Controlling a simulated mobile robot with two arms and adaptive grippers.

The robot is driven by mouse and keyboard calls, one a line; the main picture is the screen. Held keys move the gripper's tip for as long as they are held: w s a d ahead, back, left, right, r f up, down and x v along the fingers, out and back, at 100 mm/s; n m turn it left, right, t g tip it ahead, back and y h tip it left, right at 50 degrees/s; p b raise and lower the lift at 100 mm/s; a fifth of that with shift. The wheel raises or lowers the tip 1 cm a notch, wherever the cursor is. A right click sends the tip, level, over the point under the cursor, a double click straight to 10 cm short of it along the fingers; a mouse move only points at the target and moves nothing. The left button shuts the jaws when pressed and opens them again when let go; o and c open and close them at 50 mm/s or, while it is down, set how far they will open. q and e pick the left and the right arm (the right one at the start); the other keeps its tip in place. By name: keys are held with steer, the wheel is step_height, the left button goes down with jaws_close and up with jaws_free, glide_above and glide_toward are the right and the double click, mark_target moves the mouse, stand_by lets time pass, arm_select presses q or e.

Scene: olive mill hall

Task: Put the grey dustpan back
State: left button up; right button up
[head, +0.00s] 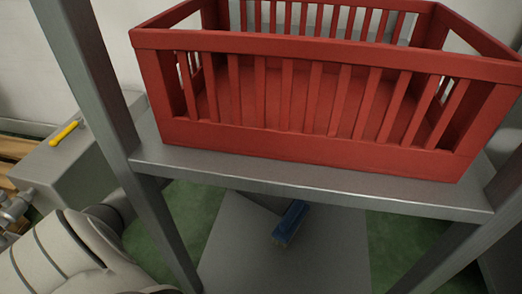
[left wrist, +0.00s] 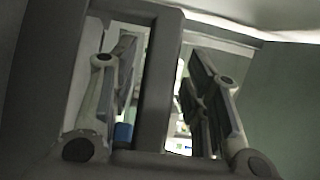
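I cannot make out a grey dustpan for certain in either view. My left arm comes in at the lower left of the head view; its gripper is hidden there behind the shelf's front-left post. In the left wrist view my left gripper (left wrist: 162,55) has its two fingers wide apart. A dark grey upright bar (left wrist: 160,85) stands in view between them, with bright gaps on both sides; I cannot tell whether it is a shelf post. My right gripper is in neither view.
A red slatted crate (head: 310,140) stands on the upper board of a grey metal shelf (head: 330,186). Below, a blue brush-like thing (head: 291,222) lies on a grey surface (head: 285,262). A yellow object (head: 64,134) lies on a grey block (head: 75,165) at left.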

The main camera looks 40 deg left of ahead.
arm_select(q)
steer(key=shift+s+a+r+p, duration=0.1)
steer(key=shift+s+a+p, duration=0.1)
steer(key=shift+a+p, duration=0.1)
steer(key=p+v, duration=0.5)
steer(key=v, duration=0.6)
steer(key=shift+s, duration=0.15)
